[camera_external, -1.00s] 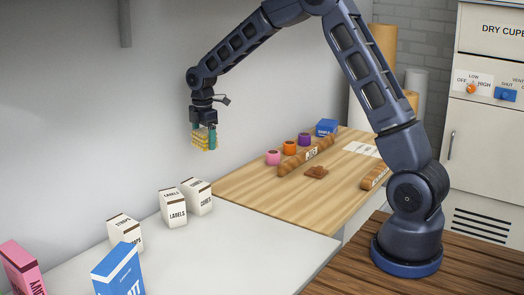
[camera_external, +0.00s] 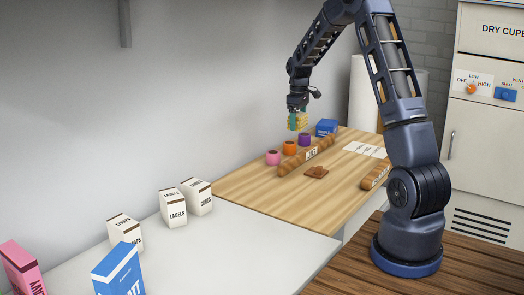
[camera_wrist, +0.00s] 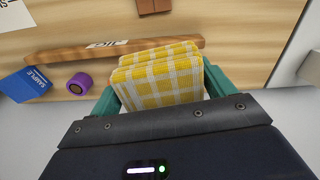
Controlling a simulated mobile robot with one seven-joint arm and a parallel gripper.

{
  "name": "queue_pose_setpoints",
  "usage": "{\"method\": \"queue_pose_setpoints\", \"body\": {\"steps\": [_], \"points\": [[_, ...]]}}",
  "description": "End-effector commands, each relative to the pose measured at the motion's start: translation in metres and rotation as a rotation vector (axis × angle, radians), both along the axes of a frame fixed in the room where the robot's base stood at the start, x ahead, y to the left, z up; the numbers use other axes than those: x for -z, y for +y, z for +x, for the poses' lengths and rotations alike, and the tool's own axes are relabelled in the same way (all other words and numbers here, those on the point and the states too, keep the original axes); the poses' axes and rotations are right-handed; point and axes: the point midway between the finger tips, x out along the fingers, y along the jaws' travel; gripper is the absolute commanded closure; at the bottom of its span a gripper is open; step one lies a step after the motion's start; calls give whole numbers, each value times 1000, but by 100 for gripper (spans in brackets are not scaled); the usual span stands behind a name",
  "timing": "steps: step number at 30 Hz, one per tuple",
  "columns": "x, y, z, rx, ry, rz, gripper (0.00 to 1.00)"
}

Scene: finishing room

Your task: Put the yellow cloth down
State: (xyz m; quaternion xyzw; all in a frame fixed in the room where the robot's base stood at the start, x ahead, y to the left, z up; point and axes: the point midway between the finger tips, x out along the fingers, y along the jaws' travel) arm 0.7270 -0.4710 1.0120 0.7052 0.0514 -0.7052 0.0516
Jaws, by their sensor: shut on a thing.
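My gripper (camera_external: 298,120) is shut on the yellow cloth (camera_external: 300,121), a folded yellow-and-white checked cloth. In the wrist view the cloth (camera_wrist: 162,78) sits between the two teal fingers of my gripper (camera_wrist: 160,90). In the external view the cloth is at the far back of the wooden worktop (camera_external: 258,188), close to the wall, above the small coloured pots. It appears to be held in the air; its exact height is hard to tell.
Pink (camera_external: 273,158), orange (camera_external: 289,148) and purple (camera_external: 305,139) pots stand near a blue sample box (camera_external: 327,127). A long labelled wooden piece (camera_external: 306,156), a brown piece (camera_external: 316,172), another wooden piece (camera_external: 375,176) and a paper sheet (camera_external: 365,149) lie on the worktop. White boxes (camera_external: 172,208) stand on the pale counter.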

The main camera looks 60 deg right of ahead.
Motion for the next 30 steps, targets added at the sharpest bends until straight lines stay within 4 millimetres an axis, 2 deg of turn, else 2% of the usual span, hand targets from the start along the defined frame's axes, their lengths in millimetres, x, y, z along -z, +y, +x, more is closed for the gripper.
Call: {"method": "queue_pose_setpoints", "body": {"steps": [1,6,15,18,24,27,30], "points": [[-2,-17,-11,16,-1,-1,42],[-8,-65,-44,49,-1,-1,42],[-18,-141,-113,106,-1,-1,42],[-20,-160,-133,122,0,-1,42],[-24,-183,-160,141,0,0,42],[-23,-188,-166,145,0,0,42],[-14,-189,-167,145,1,2,42]]}}
